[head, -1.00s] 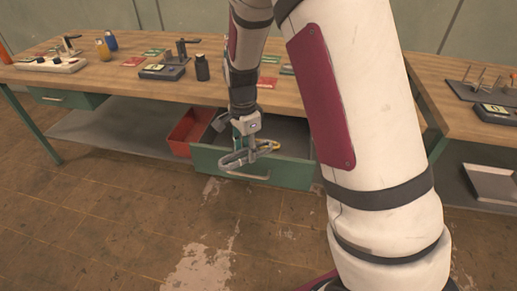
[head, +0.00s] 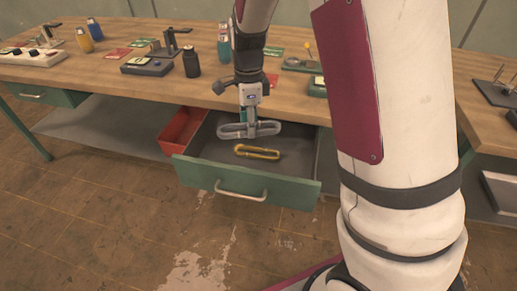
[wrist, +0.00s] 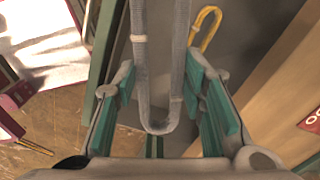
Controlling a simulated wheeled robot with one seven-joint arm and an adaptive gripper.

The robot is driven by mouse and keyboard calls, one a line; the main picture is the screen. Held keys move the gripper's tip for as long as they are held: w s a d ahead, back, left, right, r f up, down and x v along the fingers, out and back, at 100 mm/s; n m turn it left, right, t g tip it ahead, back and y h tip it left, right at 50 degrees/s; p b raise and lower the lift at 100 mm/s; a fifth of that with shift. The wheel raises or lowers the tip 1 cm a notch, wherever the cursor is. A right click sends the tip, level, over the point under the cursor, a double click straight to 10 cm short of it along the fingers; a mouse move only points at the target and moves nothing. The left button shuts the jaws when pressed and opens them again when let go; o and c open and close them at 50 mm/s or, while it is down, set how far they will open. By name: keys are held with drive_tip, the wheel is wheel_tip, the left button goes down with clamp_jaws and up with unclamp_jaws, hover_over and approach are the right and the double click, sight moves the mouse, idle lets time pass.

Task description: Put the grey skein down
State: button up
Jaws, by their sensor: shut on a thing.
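The grey skein (head: 236,131) is a long loop held level in my gripper (head: 249,118), above the inside of the open drawer. In the wrist view the skein (wrist: 143,70) hangs between the teal finger pads of my gripper (wrist: 162,108), which is shut on it. The drawer (head: 240,196) has a green front with a pale handle and a dark grey floor. A yellow skein (head: 258,152) lies on that floor, just below and to the right of the grey one. Part of the yellow skein (wrist: 207,30) shows in the wrist view.
A red bin (head: 178,130) is left of the drawer. The wooden bench top (head: 110,75) above holds a black bottle (head: 191,62), a dark device (head: 147,66) and several small items. Bare drawer floor shows left of the yellow skein. My arm blocks the right side.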

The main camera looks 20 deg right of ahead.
wheel_tip(320, 180, down, 18)
drive_tip(key=b, duration=0.3)
drive_tip(key=shift+w+d, duration=0.1)
drive_tip(key=shift+f+b, duration=0.1)
drive_tip(key=shift+b, duration=0.2)
drive_tip(key=o, duration=0.7)
drive_tip(key=shift+o, duration=1)
